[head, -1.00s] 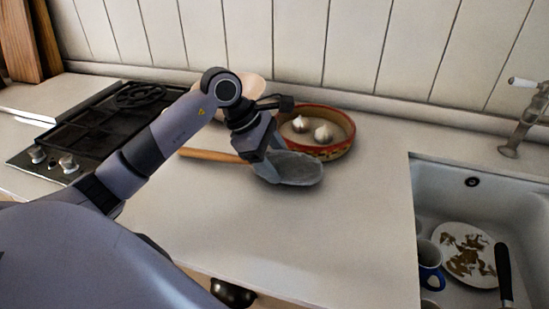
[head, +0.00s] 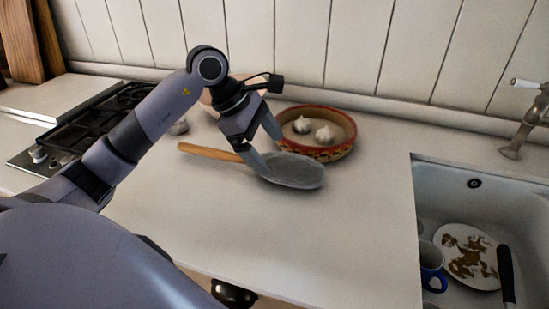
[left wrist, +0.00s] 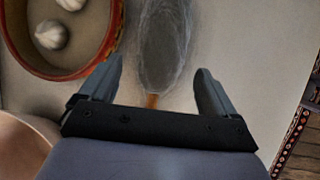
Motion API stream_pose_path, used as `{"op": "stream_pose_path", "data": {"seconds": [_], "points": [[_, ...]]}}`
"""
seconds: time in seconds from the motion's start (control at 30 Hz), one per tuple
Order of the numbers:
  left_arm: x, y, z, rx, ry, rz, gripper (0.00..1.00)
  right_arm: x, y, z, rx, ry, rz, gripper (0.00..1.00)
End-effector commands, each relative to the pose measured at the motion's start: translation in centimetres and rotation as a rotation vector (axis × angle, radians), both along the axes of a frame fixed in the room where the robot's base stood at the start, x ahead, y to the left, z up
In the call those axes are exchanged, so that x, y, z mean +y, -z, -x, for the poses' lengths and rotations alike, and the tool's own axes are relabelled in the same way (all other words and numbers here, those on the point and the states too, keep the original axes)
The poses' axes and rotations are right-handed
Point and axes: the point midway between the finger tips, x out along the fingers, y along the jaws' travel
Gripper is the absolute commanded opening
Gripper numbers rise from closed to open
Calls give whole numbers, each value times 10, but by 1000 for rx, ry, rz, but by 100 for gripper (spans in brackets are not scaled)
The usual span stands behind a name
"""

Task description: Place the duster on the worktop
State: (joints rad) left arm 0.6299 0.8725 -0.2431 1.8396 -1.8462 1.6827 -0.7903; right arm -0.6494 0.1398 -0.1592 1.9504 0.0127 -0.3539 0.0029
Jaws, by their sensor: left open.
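The duster (head: 294,171) has a grey oval head and an orange-brown wooden handle. It lies on the pale worktop (head: 330,225), in front of the bowl. In the left wrist view the duster's grey head (left wrist: 165,45) extends away between and beyond the fingers, with a bit of handle near the gripper's base. My left gripper (head: 270,150) is open just above the duster, around where handle and head meet; its spread fingers (left wrist: 160,88) stand apart from the duster on both sides. My right gripper is not in view.
A red-rimmed bowl (head: 346,147) with garlic bulbs stands close behind the duster. A black gas hob (head: 75,130) is at the left. A sink (head: 450,190) with a plate (head: 468,262) and a blue mug (head: 431,268) is at the right. The front worktop is clear.

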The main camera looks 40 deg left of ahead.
Motion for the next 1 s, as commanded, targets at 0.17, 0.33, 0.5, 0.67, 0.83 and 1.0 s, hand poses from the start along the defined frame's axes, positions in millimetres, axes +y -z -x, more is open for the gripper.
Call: {"op": "stream_pose_path", "data": {"seconds": [0.17, 0.33, 0.5, 0.67, 0.83, 1.0], "points": [[16, -35, 12, -5, -3, -2, 90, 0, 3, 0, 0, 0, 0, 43], [25, -58, 20, -2, -2, -1, 90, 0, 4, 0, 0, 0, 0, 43], [28, -67, 24, -1, -1, 0, 90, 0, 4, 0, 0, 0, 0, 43], [28, -68, 24, 0, -1, 0, 90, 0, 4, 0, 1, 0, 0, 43], [28, -68, 24, 0, -1, 0, 90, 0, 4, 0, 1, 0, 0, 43], [28, -67, 24, 0, 0, 0, 90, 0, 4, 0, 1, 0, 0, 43]]}}
